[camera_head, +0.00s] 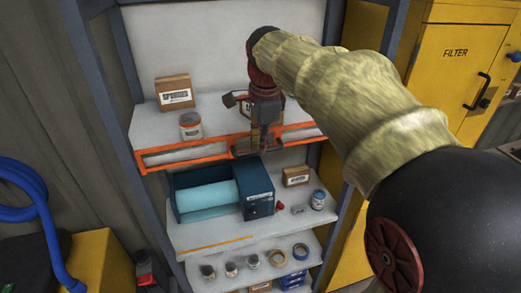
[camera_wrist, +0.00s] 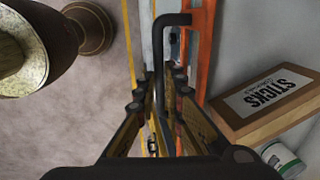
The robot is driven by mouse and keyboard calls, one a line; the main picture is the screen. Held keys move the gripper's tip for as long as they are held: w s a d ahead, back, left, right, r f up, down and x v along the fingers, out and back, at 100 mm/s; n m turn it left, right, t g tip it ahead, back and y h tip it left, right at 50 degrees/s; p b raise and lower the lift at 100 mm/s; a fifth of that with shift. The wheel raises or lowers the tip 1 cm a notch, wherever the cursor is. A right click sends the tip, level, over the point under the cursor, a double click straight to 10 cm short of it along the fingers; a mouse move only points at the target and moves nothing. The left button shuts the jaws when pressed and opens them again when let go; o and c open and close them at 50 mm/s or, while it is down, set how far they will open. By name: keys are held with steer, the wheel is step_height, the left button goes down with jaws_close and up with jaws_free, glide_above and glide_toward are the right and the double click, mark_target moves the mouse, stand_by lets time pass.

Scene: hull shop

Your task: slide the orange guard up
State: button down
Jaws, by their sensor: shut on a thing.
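The orange guard (camera_head: 184,166) is a long low frame with orange rails across the front edge of the upper shelf. In the wrist view it is an orange strip (camera_wrist: 207,45). A black bent handle (camera_wrist: 172,19) stands out beside that strip. My gripper (camera_head: 244,150) is at the guard, right of its middle. In the wrist view my gripper (camera_wrist: 160,88) is closed around the handle. The fingers hide part of the handle, and my wrist hides part of the guard in the head view.
The upper shelf (camera_head: 155,122) holds a carton (camera_head: 173,93) and a jar (camera_head: 190,126). Below are a teal box with a light blue roll (camera_head: 208,198), a small carton (camera_head: 296,176) and a blue-capped jar (camera_head: 318,199). A yellow filter cabinet (camera_head: 445,75) stands to the right.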

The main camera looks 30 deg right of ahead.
step_height(320, 180, up, 4)
steer(key=shift+r+p, duration=0.1)
steer(key=shift+p, duration=0.65)
steer(key=shift+s, duration=0.1)
steer(key=c, duration=2.6)
jaws_free()
steer(key=shift+o, duration=0.6)
steer(key=o, duration=0.6)
